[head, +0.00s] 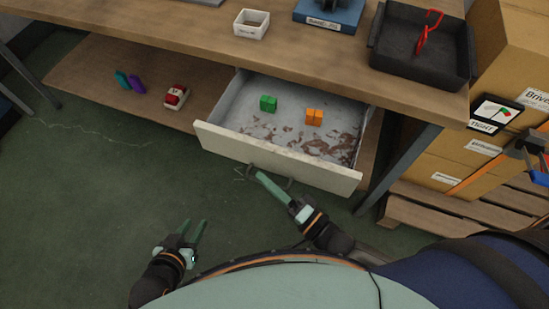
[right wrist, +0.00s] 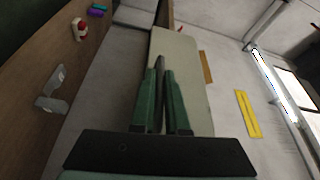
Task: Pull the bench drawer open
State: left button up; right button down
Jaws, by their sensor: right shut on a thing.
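The bench drawer (head: 280,155) stands pulled out from under the bench, with its pale front panel towards me and its inside visible. My right gripper (head: 256,174) is at the dark handle (head: 283,183) on the drawer front and is shut on it. In the right wrist view the green fingers (right wrist: 163,92) close around the dark handle in front of the pale drawer front (right wrist: 190,75). The fingers hide part of the handle. My left gripper (head: 194,231) is open and empty above the floor, left of the drawer and apart from it.
A green block (head: 268,103) and an orange block (head: 314,117) lie in the drawer. The lower shelf (head: 95,85) holds a red-and-white item (head: 176,96). A bench leg (head: 400,165) and a pallet (head: 440,215) with boxes stand right. The floor at left is clear.

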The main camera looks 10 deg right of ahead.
jog(key=shift+s+a, duration=0.55)
jog(key=shift+s, duration=0.3)
jog(key=c, duration=0.9)
grip_release()
jog(key=shift+s+d, duration=0.1)
